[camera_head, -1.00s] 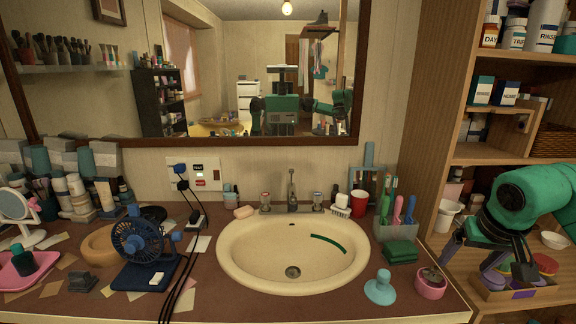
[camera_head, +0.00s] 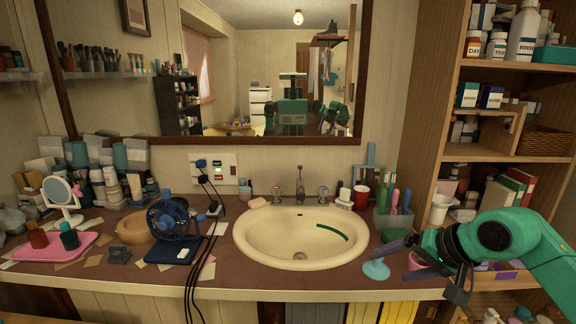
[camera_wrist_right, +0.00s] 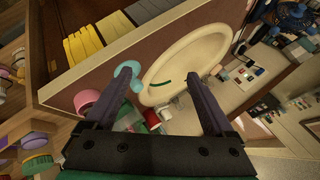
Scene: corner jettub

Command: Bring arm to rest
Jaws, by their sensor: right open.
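My right arm comes in from the right in the head view, its green links bent above the counter's right end. My right gripper (camera_head: 396,260) points left over the counter, near the teal suction-cup-like object (camera_head: 376,269) and the pink pot (camera_head: 417,261), which it partly hides. In the right wrist view the two dark fingers (camera_wrist_right: 166,82) are spread wide with nothing held between them. The cream sink (camera_wrist_right: 185,62) lies beyond and between the fingertips. My left gripper is not directly in view.
The counter (camera_head: 330,284) holds the sink (camera_head: 300,262), a blue fan (camera_head: 171,222) with trailing cables, a pink tray (camera_head: 56,247) and a mirror. A wooden shelf unit (camera_head: 447,100) with bottles stands at the right, close to my arm. Space above the sink is clear.

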